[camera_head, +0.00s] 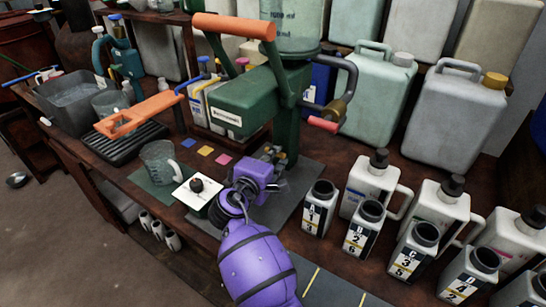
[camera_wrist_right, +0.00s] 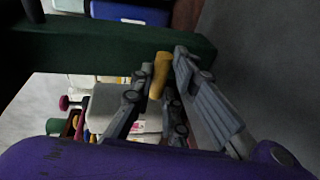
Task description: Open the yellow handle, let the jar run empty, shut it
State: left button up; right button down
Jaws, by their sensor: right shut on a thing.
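The clear jar (camera_head: 291,28) with volume marks sits on top of a green machine (camera_head: 250,100), cut by the top edge of the head view. My purple right gripper (camera_head: 273,155) is low at the front of the machine's column. In the right wrist view the yellow handle (camera_wrist_right: 160,73) stands between the fingertips of that gripper (camera_wrist_right: 164,82), which are shut on it. In the head view the gripper hides the handle. I cannot tell the liquid level in the jar or whether liquid runs. My left gripper is not in view.
A clear measuring jug (camera_head: 160,163) stands on a green mat, beside a white box with a black knob (camera_head: 198,186). Several labelled bottles (camera_head: 318,208) stand close on the right, with large canisters (camera_head: 366,98) behind. A grey tub (camera_head: 72,100) is at the left.

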jog(key=c, duration=1.7)
grip_release()
jog(key=shift+s, duration=0.1)
jog(key=v, duration=1.2)
